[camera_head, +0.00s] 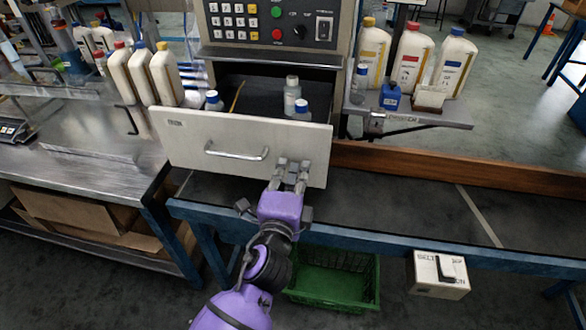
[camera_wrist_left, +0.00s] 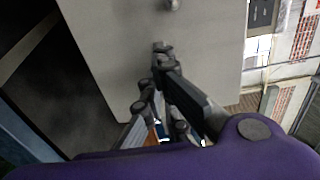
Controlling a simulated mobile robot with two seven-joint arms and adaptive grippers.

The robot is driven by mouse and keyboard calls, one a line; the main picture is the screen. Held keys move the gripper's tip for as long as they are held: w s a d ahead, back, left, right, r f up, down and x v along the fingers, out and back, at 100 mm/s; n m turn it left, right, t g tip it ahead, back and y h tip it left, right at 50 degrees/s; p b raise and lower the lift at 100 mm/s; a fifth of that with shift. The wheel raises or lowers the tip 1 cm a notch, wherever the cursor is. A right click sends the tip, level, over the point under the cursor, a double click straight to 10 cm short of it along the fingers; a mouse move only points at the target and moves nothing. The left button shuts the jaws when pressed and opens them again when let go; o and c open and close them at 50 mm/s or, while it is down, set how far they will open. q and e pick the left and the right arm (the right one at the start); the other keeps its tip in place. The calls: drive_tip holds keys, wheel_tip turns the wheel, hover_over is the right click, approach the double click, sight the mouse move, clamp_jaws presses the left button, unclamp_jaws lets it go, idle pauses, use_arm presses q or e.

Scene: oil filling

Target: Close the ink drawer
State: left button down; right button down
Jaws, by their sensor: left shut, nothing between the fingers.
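The ink drawer (camera_head: 190,138) is pulled open below a control panel in the head view, with a light grey front and a bar handle (camera_head: 237,152). Small bottles (camera_head: 292,95) with blue or white caps stand inside it. My left gripper (camera_head: 292,167) is at the lower right of the drawer front, right of and below the handle. In the left wrist view, the shut, empty fingers (camera_wrist_left: 162,55) point at the plain drawer front (camera_wrist_left: 205,60). I cannot tell whether they touch it. My right gripper is not in view.
A control panel (camera_head: 268,22) with keys and buttons is above the drawer. White bottles (camera_head: 141,72) stand to the left, and more bottles (camera_head: 410,56) stand on a shelf at right. A green crate (camera_head: 335,290) and a white box (camera_head: 425,277) are below the bench.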

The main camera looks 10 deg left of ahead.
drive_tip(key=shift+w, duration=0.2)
use_arm(q)
drive_tip(key=shift+w, duration=0.1)
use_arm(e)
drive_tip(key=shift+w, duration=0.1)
